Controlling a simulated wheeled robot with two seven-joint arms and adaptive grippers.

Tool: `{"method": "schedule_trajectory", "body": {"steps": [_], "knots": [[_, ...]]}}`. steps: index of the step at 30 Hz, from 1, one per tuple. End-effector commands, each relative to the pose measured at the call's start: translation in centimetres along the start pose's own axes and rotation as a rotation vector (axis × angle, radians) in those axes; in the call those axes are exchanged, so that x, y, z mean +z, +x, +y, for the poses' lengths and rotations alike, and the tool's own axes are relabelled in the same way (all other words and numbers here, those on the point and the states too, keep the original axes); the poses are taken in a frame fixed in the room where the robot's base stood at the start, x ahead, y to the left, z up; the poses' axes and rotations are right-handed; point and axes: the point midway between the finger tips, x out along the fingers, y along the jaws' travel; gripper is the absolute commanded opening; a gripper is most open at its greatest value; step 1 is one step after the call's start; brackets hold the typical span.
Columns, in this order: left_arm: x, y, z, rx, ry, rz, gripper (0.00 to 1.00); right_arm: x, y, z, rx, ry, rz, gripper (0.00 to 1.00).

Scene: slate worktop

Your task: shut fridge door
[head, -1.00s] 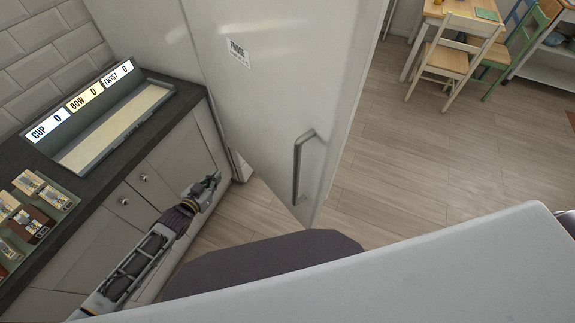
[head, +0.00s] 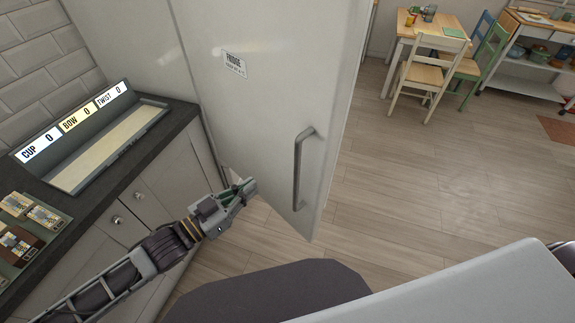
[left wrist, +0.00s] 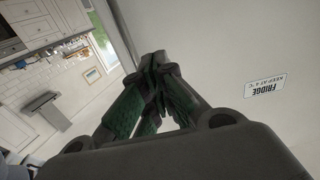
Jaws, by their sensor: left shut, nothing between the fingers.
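The fridge door (head: 265,110) is a tall pale panel with a "FRIDGE" label and a grey vertical bar handle (head: 299,168). It stands ajar, with a gap at its lower left by the cabinets. My left gripper (head: 250,187) is shut and empty, low in front of the door and left of the handle. I cannot tell whether it touches the door. In the left wrist view its closed green fingers (left wrist: 156,85) show in front of the door (left wrist: 225,45), with the label (left wrist: 265,85) at right. My right gripper is not in view.
A dark worktop (head: 90,190) over cabinets runs along the left, with a tray labelled CUP, BOW and TWIST (head: 125,135) and several small packets. Wooden floor (head: 420,170) is open at right. A table and chairs (head: 425,75) stand farther back.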

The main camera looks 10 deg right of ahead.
Motion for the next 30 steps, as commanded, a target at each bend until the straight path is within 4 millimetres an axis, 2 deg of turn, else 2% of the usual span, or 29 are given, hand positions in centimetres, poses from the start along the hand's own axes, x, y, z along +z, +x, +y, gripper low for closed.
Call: {"method": "schedule_trajectory", "body": {"steps": [17,30], "knots": [[-0.1,0.4,0.1,0.002,-0.001,0.001,0.0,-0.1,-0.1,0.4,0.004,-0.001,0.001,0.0],[-0.2,3.2,0.1,0.001,-0.001,0.002,0.0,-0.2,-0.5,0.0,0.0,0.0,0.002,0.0]]}}
